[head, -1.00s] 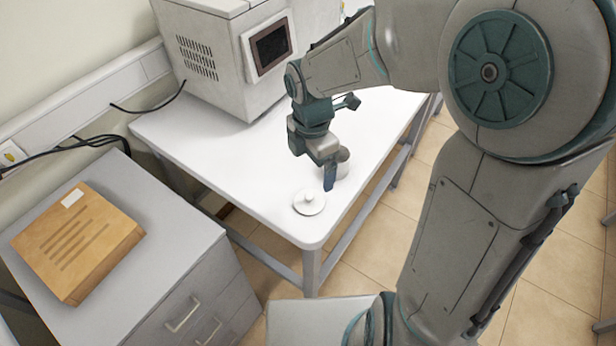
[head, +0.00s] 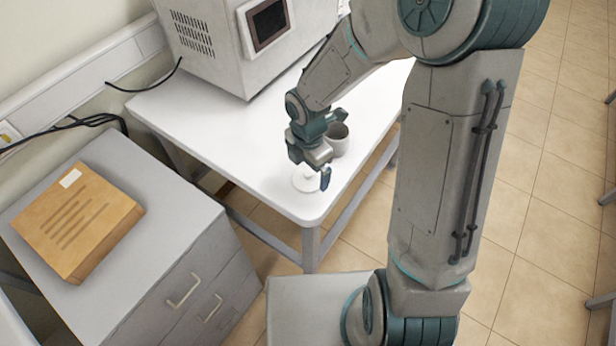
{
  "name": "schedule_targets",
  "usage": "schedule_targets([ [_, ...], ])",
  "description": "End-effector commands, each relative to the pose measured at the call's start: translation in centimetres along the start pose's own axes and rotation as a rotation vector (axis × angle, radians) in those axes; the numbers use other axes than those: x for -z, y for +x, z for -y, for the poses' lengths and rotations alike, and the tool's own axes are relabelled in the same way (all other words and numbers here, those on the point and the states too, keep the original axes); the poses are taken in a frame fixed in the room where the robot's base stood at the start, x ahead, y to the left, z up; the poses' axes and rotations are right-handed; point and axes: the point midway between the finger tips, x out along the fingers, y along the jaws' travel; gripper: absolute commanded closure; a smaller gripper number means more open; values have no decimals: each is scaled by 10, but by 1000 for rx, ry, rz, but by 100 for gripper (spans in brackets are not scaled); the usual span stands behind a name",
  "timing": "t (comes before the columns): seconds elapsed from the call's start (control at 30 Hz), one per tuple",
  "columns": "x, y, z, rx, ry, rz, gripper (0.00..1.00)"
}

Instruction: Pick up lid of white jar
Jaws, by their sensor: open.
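The white lid (head: 303,184) lies flat on the white table near its front corner. My gripper (head: 317,177) is over the lid's right side, open and pointing down, and covers part of it, including its knob. Whether the fingers touch the lid cannot be told. The white jar (head: 341,142) stands upright and uncovered just behind and to the right of my gripper, with its dark open mouth showing.
A large white machine (head: 222,50) with a dark screen stands at the back of the table (head: 215,135). The table's left part is clear.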

Motion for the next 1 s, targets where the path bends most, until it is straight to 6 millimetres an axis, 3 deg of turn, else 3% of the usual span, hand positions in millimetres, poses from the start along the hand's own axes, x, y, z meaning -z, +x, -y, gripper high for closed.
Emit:
schedule_targets([
  [0.2, -1, 24, -1, 1, -1, 0, 4],
  [0.47, -1, 26, -1, -1, 0, 0, 4],
  [0.63, -1, 26, -1, -1, 0, 0, 49],
  [0.67, -1, 26, -1, -1, 0, 0, 52],
  [1.0, -1, 24, -1, -1, 0, 1, 52],
])
